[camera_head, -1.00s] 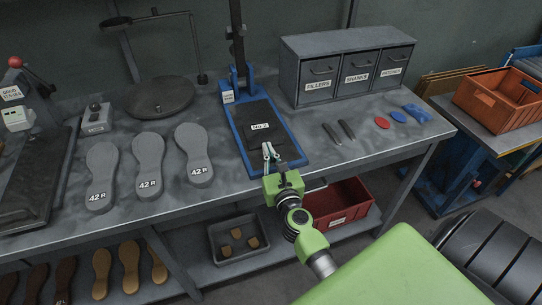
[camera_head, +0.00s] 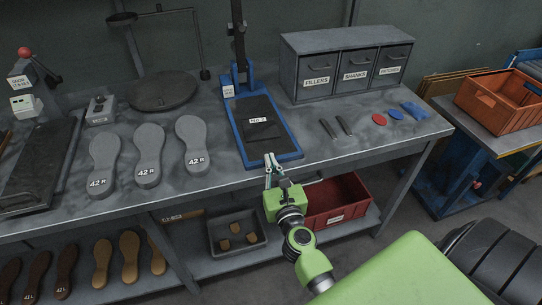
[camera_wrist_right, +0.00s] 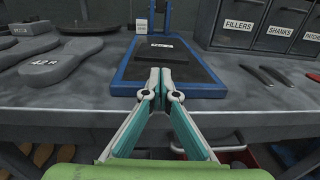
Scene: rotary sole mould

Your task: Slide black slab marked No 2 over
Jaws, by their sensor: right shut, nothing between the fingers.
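The black slab (camera_head: 262,130) with a white No 2 label lies flat in the blue-rimmed tray (camera_head: 294,154) on the bench. In the right wrist view the slab (camera_wrist_right: 155,52) sits toward the back of the tray, with a bare dark strip in front of it. My right gripper (camera_head: 270,163) is shut and empty at the tray's front edge, apart from the slab; its tips (camera_wrist_right: 160,76) show centred in the wrist view. My left gripper is not in view.
A blue post stands behind the tray. Grey soles marked 42 R (camera_head: 148,160) lie to its left. A drawer cabinet (camera_head: 345,62) stands behind right; dark tools (camera_head: 343,125) and coloured pieces lie to the right. A red bin (camera_head: 338,200) is below the bench.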

